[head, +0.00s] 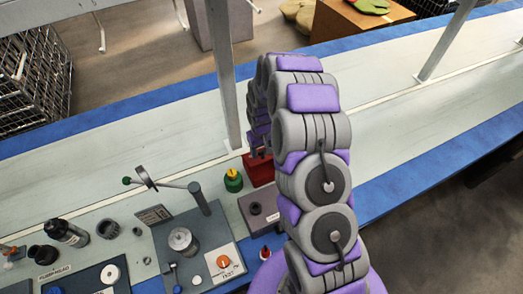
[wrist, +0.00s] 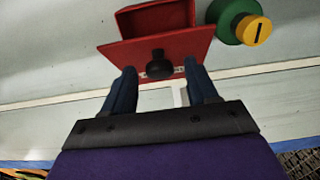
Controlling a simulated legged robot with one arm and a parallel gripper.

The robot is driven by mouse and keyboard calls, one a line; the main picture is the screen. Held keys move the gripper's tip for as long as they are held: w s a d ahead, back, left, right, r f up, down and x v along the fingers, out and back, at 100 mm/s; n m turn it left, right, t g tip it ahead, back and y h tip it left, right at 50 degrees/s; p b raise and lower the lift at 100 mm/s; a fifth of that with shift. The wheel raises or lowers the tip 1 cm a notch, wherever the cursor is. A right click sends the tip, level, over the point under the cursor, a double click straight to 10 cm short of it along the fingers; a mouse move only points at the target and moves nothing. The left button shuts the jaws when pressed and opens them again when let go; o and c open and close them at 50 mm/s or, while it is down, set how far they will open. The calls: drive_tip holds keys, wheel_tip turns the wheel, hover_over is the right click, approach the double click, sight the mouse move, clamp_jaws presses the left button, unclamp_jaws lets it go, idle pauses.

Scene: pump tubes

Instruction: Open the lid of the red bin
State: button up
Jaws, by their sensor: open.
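The red bin (head: 259,172) stands on the bench just beyond the raised part of my arm, which partly covers it. In the wrist view, the red bin (wrist: 157,17) is at the top, with a flat red lid panel (wrist: 120,53) towards me. A round black knob (wrist: 160,66) is on the panel. My gripper (wrist: 160,70) is open, with one dark finger on each side of the knob and gaps between them. I cannot tell whether the fingertips touch the panel. In the head view, the gripper is mostly hidden behind my arm.
A green and yellow button-like object (head: 233,181) stands left of the bin; it is at the upper right in the wrist view (wrist: 240,22). A grey box (head: 259,209) is in front of the bin. A metal post (head: 224,80) rises behind. A lever device (head: 190,235) stands left.

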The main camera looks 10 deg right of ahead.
drive_tip(key=shift+f, duration=0.1)
drive_tip(key=shift+c, duration=0.3)
clamp_jaws()
idle(0.4)
